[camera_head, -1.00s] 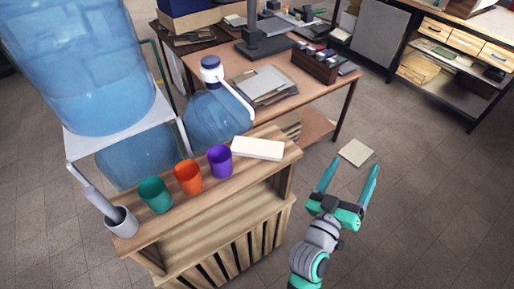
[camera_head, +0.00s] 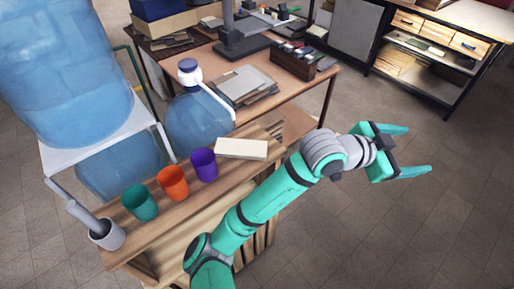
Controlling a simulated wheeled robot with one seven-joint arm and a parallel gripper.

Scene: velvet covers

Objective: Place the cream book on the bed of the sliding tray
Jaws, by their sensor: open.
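A cream block shaped like a thick closed book (camera_head: 241,148) lies flat on the top of the wooden shelf unit, at its right end. My gripper (camera_head: 418,149) is open and empty, out over the bare floor to the right of the unit. Its fingers point right, away from the book. My arm crosses in front of the unit's right side and hides part of it. I cannot make out a sliding tray.
Green (camera_head: 140,202), orange (camera_head: 173,183) and purple (camera_head: 204,164) cups and a grey holder (camera_head: 107,234) line the shelf top left of the book. Large blue water bottles (camera_head: 199,118) stand behind. A desk (camera_head: 300,95) is beyond. The floor at right is clear.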

